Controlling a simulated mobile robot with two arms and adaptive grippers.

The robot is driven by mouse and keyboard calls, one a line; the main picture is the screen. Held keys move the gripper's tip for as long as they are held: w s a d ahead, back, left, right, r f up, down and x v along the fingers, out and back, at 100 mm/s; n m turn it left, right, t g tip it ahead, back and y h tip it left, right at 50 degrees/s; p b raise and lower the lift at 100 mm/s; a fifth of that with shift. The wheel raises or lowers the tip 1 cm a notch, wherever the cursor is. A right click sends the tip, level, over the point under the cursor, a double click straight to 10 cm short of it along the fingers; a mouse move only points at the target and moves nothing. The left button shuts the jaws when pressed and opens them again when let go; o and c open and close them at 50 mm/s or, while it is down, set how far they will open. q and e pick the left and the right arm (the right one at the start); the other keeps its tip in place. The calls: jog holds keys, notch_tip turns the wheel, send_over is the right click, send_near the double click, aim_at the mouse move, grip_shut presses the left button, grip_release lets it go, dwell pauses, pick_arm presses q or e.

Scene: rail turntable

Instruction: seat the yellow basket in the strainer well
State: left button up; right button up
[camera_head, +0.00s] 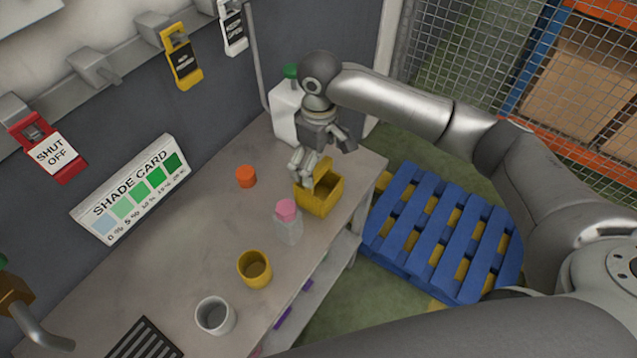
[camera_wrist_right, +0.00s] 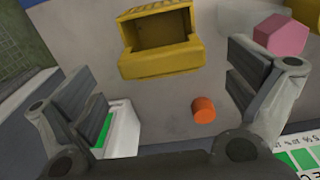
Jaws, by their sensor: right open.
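The yellow basket (camera_head: 316,206) stands upright on the bench near its right edge, open on top and seemingly empty, with a raised tab on one side. My right gripper (camera_head: 325,155) is open and empty above and just behind it. In the right wrist view the basket (camera_wrist_right: 160,63) lies ahead of the parted fingers (camera_wrist_right: 172,90), not between them. I cannot clearly identify the strainer well; a black slatted grate (camera_head: 146,341) shows at the bottom left of the bench. My left gripper is not in view.
An orange cap (camera_head: 246,176), a pink-capped bottle (camera_head: 290,229), a yellow cup (camera_head: 255,279) and a white cup (camera_head: 214,317) stand on the bench (camera_head: 150,275). A white jug (camera_head: 284,112) is behind my gripper. A blue pallet (camera_head: 440,235) lies on the floor.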

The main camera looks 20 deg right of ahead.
aim_at(319, 168)
notch_tip(319, 168, down, 3)
jog(key=shift+s+r+p, duration=0.1)
jog(key=shift+p, duration=0.25)
jog(key=shift+c, duration=1.3)
jog(key=c, duration=0.5)
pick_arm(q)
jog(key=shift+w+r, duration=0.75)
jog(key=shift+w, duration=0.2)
pick_arm(e)
jog(key=c, duration=0.9)
